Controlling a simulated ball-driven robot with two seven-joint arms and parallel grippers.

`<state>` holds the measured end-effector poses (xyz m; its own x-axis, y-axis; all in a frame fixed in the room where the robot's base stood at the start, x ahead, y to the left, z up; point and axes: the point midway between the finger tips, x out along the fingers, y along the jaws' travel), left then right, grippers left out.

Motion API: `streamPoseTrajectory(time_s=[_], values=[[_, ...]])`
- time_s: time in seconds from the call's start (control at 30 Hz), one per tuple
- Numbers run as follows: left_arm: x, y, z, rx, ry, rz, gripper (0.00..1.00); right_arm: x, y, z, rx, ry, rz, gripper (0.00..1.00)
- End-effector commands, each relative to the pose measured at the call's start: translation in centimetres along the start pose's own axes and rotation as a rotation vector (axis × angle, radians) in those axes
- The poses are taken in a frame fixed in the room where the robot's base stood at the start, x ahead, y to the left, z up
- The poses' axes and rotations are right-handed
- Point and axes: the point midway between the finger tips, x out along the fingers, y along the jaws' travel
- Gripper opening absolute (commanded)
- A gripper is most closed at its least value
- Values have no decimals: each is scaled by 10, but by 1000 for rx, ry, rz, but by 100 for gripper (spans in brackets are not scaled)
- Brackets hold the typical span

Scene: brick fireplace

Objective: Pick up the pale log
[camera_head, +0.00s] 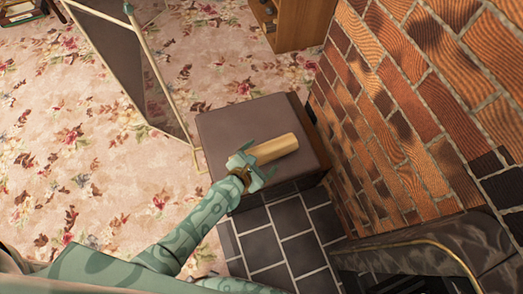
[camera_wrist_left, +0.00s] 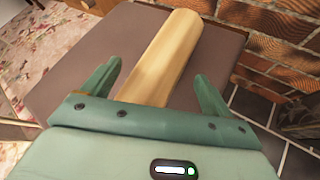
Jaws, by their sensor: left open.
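The pale log (camera_head: 274,149) lies on the flat brown top of a box-like stand (camera_head: 225,125) beside the brick wall. My left gripper (camera_head: 254,166) is open at the log's near end in the head view. In the left wrist view the log (camera_wrist_left: 168,58) runs away from between the two spread fingers of my left gripper (camera_wrist_left: 157,85), with a gap to each finger. The log's near end is hidden behind the gripper body. Whether the fingers are level with the log or above it I cannot tell. My right gripper is not in view.
The brick wall (camera_head: 400,110) rises close on the right of the stand. A framed screen (camera_head: 125,60) stands at the left, and a wooden cabinet (camera_head: 298,25) is behind. Dark tiles (camera_head: 285,235) lie in front. Open floral carpet (camera_head: 60,130) spreads to the left.

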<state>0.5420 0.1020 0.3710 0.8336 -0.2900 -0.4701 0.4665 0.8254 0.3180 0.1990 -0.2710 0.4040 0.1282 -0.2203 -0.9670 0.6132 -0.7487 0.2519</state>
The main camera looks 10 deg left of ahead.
Motion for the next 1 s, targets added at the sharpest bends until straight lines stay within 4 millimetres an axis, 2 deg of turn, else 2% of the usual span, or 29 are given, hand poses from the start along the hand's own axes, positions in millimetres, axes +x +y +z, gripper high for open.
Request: streamPoseTrajectory(time_s=[0.1,0.33,0.53,0.57,0.87,0.9,0.93,1.0], values=[[11,-1,-3,0,3,-1,86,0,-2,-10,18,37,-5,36],[12,1,0,2,1,1,86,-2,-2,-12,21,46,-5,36],[11,0,0,2,1,0,30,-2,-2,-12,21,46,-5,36],[11,0,0,2,1,0,27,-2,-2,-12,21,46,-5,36],[11,1,1,0,0,0,26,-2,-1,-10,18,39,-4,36],[10,1,3,0,0,0,21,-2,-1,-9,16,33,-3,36],[9,2,4,0,-1,1,20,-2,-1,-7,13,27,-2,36],[7,3,8,0,-2,1,6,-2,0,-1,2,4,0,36]])
